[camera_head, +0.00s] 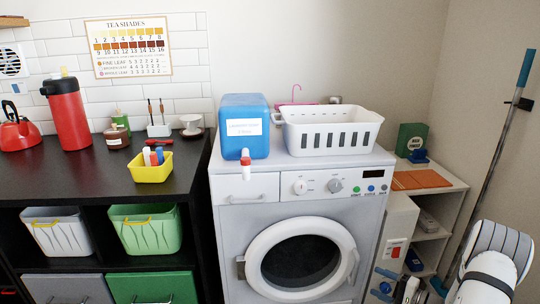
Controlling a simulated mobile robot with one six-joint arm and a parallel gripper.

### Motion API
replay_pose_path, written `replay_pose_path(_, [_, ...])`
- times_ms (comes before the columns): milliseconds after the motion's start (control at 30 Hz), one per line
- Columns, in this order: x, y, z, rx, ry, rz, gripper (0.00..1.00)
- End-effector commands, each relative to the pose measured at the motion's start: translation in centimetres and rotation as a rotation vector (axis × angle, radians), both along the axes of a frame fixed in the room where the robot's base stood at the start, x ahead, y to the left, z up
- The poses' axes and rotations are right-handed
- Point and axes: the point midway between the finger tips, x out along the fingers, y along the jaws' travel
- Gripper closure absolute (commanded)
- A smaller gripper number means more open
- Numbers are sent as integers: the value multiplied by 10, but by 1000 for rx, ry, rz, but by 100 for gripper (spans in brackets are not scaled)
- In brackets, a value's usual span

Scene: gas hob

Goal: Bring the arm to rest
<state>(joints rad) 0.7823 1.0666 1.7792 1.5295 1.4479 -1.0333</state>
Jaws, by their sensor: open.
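Part of my own white arm (494,262), with a black band, shows in the lower right corner, in front of the shelf and the wall. I cannot make out my gripper's fingers in the head view. No object is seen held by the part of the arm that shows.
A washing machine (290,205) stands in the middle, bearing a blue container (245,128) and a white basket (329,131). A dark counter (85,182) with a red flask (67,115) is at left. A low shelf (440,190) and a blue-gripped pole (500,130) stand at right.

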Motion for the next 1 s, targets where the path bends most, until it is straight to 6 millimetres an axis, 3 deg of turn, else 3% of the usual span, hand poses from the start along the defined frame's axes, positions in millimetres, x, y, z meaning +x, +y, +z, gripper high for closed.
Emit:
replay_pose_path(33, [1,21,45,-29,23,74,36])
replay_pose_path(100, [-3,48,83,-69,67,171,36])
replay_pose_path(267, [-24,106,164,-189,165,369,36])
replay_pose_path(500, [-77,173,270,-435,292,599,36])
replay_pose_path(700, [-131,208,345,-690,360,719,36])
replay_pose_path(1000, [-207,226,445,-1112,362,767,36])
